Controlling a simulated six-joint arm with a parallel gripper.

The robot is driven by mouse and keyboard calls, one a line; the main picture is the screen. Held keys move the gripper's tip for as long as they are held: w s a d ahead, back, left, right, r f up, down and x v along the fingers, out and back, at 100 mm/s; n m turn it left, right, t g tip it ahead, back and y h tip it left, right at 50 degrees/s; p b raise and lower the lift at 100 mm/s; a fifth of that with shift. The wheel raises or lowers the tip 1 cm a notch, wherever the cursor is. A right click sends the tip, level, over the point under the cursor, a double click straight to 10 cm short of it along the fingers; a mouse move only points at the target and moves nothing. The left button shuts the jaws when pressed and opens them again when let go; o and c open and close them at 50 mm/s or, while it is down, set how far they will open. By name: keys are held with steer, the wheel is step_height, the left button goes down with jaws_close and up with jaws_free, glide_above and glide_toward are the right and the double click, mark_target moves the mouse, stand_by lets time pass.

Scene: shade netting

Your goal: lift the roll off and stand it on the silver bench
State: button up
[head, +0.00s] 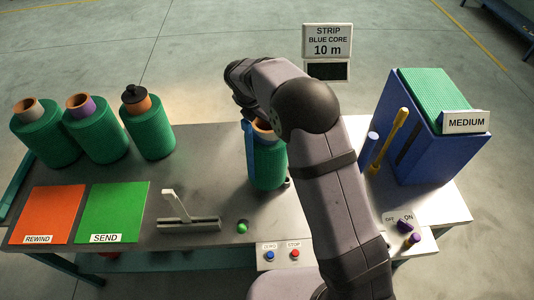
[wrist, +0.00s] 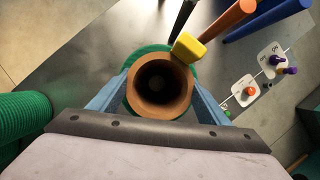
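A green netting roll (head: 268,166) with an orange-brown core (head: 263,130) stands upright at the middle of the grey metal bench (head: 210,190). In the wrist view I look down into its hollow core (wrist: 160,110). My gripper (wrist: 160,82) points down over the roll, with one blue finger on each side of it. In the head view one finger lies along the roll's left side. I cannot tell whether the fingers press on it. My arm hides part of the roll's top and right side, and whether its base touches the bench is unclear.
Three green rolls (head: 96,132) stand at the back left, one black-capped. Orange REWIND (head: 45,212) and green SEND (head: 112,210) pads lie in front. A lever fixture (head: 188,224) and buttons (head: 281,255) are near the front. A blue MEDIUM box (head: 425,145) and yellow-handled post (head: 390,140) stand right.

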steer(key=c, duration=0.5)
steer(key=shift+w+r, duration=0.15)
steer(key=shift+c, duration=1.4)
step_height(320, 180, up, 18)
steer(key=b, duration=0.2)
steer(key=shift+b, duration=0.4)
steer(key=shift+r, duration=0.2)
